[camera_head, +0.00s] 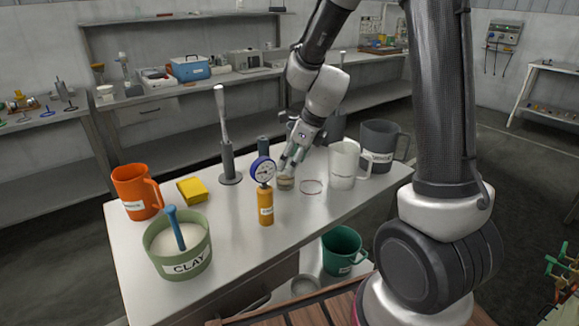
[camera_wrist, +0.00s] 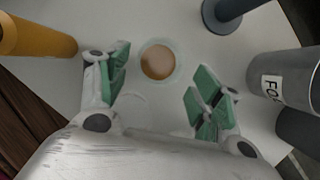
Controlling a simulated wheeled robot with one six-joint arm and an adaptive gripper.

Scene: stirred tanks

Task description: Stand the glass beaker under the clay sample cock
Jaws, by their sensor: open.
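A small round glass vessel with brown contents, which looks like the glass beaker (camera_head: 286,183), stands upright on the table (camera_head: 131,268). The wrist view shows it from above (camera_wrist: 158,62), just beyond the space between my fingers. My gripper (camera_head: 293,160) is above and close to it, open and empty. Its green-padded fingers are spread apart in the wrist view (camera_wrist: 162,88), with no clear contact. A green tub labelled CLAY (camera_head: 180,262) with pale contents and a blue rod stands at the table's front left. I cannot make out a sample cock on it.
An amber cylinder with a blue gauge (camera_head: 266,208) stands left of the beaker, a thin ring (camera_head: 312,187) and pale jug (camera_head: 343,165) right. A dark jug (camera_head: 378,147), an orange jug (camera_head: 137,192), a yellow block (camera_head: 192,190) and a stirrer post (camera_head: 228,162) also stand there.

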